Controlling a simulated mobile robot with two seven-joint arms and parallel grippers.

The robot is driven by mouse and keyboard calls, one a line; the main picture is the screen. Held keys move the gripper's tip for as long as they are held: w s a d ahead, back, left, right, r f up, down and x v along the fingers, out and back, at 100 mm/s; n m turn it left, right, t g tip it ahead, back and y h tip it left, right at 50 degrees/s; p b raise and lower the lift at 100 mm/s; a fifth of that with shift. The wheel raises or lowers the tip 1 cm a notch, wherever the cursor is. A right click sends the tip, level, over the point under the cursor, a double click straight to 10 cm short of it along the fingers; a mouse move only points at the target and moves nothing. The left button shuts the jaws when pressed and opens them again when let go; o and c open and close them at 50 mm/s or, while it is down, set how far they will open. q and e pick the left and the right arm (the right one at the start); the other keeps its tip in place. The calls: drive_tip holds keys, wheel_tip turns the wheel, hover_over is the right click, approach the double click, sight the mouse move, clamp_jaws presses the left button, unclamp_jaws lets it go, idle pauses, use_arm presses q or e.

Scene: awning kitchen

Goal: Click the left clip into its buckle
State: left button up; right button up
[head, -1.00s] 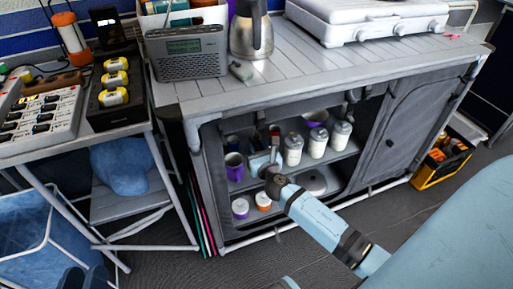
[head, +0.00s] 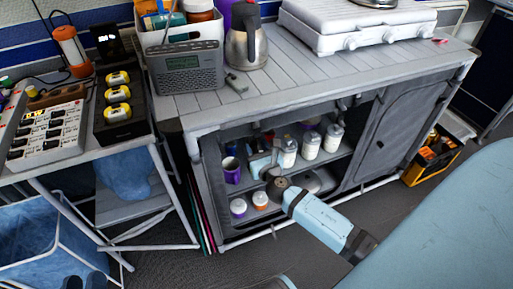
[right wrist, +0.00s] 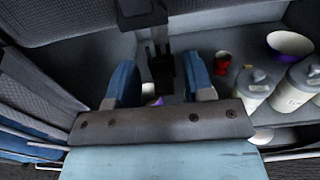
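In the right wrist view a dark strap piece with a block-like end (right wrist: 140,14) hangs from the top. Below it a dark clip-like part (right wrist: 163,68) hangs between the two blue fingers of my right gripper (right wrist: 160,82). The fingers are apart, with gaps on both sides of the dark part. I cannot tell which piece is clip and which is buckle, or whether they are joined.
White canisters (head: 310,145), a purple mug (head: 232,170) and small jars (head: 239,207) stand on the cabinet shelves near my right arm. The cabinet's right door (head: 400,127) is closed. A radio (head: 187,68) and kettle (head: 243,40) stand on top. A side table (head: 70,160) is at left.

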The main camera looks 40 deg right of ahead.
use_arm(q)
drive_tip(key=shift+a+f+p, duration=0.15)
drive_tip(key=shift+f+p, duration=0.15)
drive_tip(key=shift+f, duration=0.15)
use_arm(e)
drive_tip(key=v, duration=1.4)
drive_tip(key=shift+w, duration=0.1)
